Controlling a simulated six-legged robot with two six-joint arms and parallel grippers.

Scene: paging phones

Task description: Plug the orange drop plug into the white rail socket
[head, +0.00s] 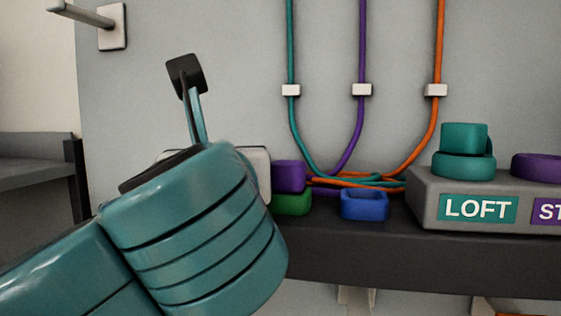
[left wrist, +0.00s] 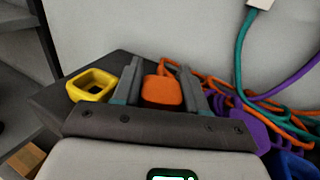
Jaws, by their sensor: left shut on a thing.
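The orange drop plug (left wrist: 162,92) sits between the fingers of my left gripper (left wrist: 160,72), which is shut on it in the left wrist view. An orange cord runs from behind the plug towards the right. In the head view my teal left arm hides the plug and the gripper's fingers. I cannot make out the white rail socket in either view; it may be hidden behind my arm or gripper. My right gripper is in neither view.
A yellow socket (left wrist: 91,86) is left of the gripper. A purple plug (head: 289,176) sits on a green socket (head: 291,202), beside an empty blue socket (head: 364,204). Tangled cords (head: 365,181) lie behind. A grey LOFT box (head: 425,198) bears a teal plug (head: 464,139).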

